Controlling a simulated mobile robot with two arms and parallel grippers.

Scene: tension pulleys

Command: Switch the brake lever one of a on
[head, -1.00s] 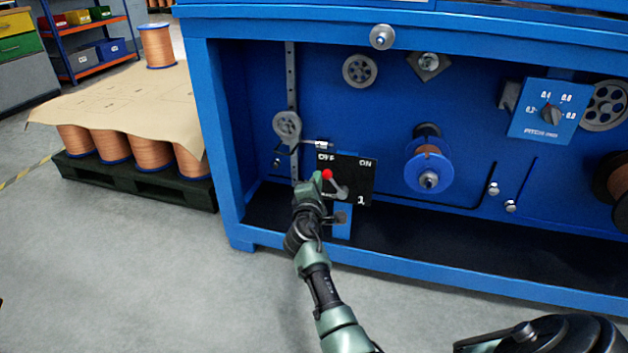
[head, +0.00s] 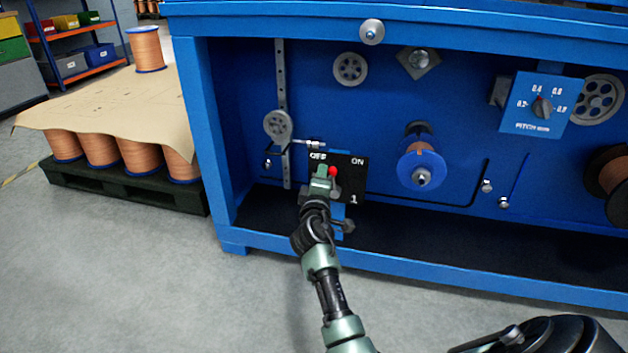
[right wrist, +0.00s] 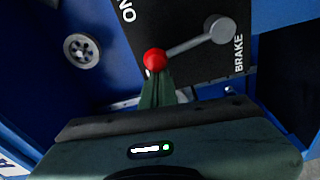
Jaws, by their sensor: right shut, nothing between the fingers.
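The brake lever has a red ball knob (head: 333,171) and a grey arm. It is mounted on a black plate (head: 352,165) marked OFF at left, ON at right and 1 below. The knob now stands between OFF and ON. In the right wrist view, the red knob (right wrist: 154,59) sits at the end of the lever arm (right wrist: 187,45), by the closed fingertips. My right gripper (head: 322,176) is shut with nothing between its fingers, at the knob's left side, touching or almost touching it. My left gripper is out of view.
The blue machine frame (head: 215,150) surrounds the recessed panel. A blue spool (head: 421,166) and a pitch dial box (head: 541,106) are to the right, and a grey pulley (head: 278,126) is at upper left. A pallet (head: 125,186) with copper spools stands left. Grey floor is clear in front.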

